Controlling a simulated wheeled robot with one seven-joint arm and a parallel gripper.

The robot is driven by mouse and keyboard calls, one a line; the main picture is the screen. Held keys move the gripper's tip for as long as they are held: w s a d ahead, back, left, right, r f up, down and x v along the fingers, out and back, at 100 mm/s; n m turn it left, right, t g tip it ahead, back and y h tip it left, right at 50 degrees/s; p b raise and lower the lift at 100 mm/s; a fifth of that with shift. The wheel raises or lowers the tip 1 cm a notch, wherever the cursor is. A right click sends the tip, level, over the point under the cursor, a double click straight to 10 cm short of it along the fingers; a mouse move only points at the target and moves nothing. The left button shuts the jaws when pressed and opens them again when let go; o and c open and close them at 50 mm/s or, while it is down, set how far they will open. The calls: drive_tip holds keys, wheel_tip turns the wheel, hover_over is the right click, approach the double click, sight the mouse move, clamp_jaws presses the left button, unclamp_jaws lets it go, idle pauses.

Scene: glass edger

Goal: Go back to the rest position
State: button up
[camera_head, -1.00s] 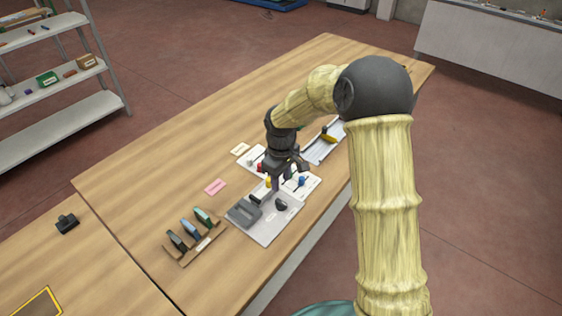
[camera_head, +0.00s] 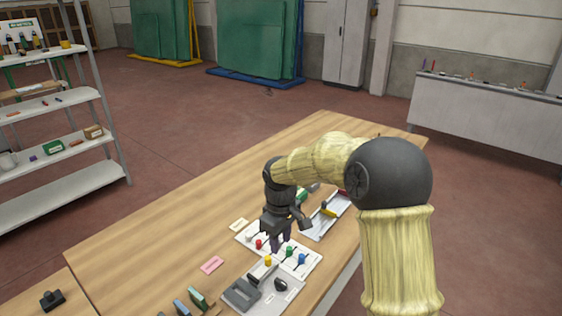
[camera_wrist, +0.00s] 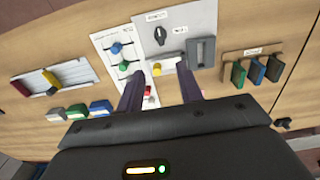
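My gripper (camera_head: 283,240) hangs above the white board with coloured knobs (camera_head: 309,270) on the wooden table. In the wrist view my gripper (camera_wrist: 160,84) has its two dark fingers spread apart with nothing between them. My arm reaches out over the table, bent at the elbow. The knob board also shows below the fingers in the wrist view (camera_wrist: 106,48), with blue, green, yellow and red knobs. The left finger hides part of it.
A grey panel with a dark knob (camera_head: 285,292) lies nearer me. A pink card (camera_head: 212,265) and a white tray with a yellow-handled tool (camera_head: 318,229) lie around. A shelf (camera_head: 70,183) stands left. The table's far left part is clear.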

drive_tip(key=s+d+m+t, duration=0.2)
drive_tip(key=s+d+m, duration=0.8)
drive_tip(key=s+d, duration=0.5)
drive_tip(key=s, duration=0.4)
drive_tip(key=shift+d+m+t+p, duration=0.25)
drive_tip(key=shift+m+t+p, duration=0.05)
drive_tip(key=shift+p, duration=0.05)
